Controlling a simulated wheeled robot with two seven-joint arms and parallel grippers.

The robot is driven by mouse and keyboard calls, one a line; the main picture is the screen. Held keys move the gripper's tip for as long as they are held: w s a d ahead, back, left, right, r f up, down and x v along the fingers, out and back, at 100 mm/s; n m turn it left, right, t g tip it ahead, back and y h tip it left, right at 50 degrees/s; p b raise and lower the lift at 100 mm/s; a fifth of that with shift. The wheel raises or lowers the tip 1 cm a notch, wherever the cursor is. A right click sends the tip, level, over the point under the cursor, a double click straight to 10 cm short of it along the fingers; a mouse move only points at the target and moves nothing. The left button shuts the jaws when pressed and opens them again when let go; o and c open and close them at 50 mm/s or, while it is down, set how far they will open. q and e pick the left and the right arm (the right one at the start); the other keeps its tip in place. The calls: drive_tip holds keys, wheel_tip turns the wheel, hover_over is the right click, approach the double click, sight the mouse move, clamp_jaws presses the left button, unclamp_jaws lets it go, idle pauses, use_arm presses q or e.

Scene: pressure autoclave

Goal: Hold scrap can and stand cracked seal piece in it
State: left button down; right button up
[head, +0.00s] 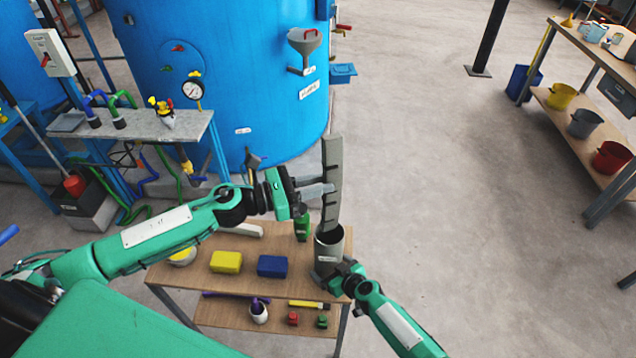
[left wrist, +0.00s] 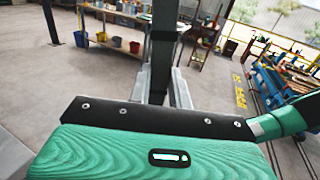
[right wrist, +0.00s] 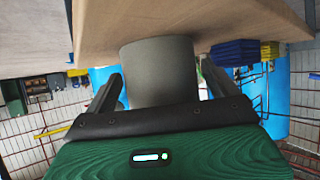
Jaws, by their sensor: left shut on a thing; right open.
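The cracked seal piece (head: 331,170) is a long grey strip with notches along one side. My left gripper (head: 325,188) is shut on it and holds it nearly upright; it also shows between the fingers in the left wrist view (left wrist: 163,45). The scrap can (head: 328,252) is a grey cylinder at the right end of the table. The strip's lower end is at the can's mouth; I cannot tell how far inside it reaches. My right gripper (head: 335,275) is open around the can, with a finger on either side of it (right wrist: 158,70) in the right wrist view.
The wooden table (head: 205,255) also holds a yellow block (head: 226,262), a blue block (head: 272,266) and a green object (head: 302,228) close beside the can. Small items lie on its lower shelf. The blue tank (head: 230,80) stands behind.

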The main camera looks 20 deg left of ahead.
drive_tip(key=shift+w+a+f, duration=0.1)
drive_tip(key=shift+a, duration=0.1)
idle(0.3)
drive_tip(key=c, duration=0.6)
idle(0.7)
use_arm(q)
hover_over(318, 235)
drive_tip(key=s+d, duration=0.1)
drive_tip(key=s, duration=0.3)
drive_tip(key=shift+w+d+f, duration=0.1)
drive_tip(key=shift+w+f, duration=0.05)
drive_tip(key=shift+f, duration=4.65)
drive_tip(key=shift+w+d+f, duration=0.1)
drive_tip(key=shift+f, duration=4.65)
drive_tip(key=c, duration=1.2)
unclamp_jaws()
drive_tip(key=shift+f, duration=0.1)
drive_tip(key=shift+a, duration=0.1)
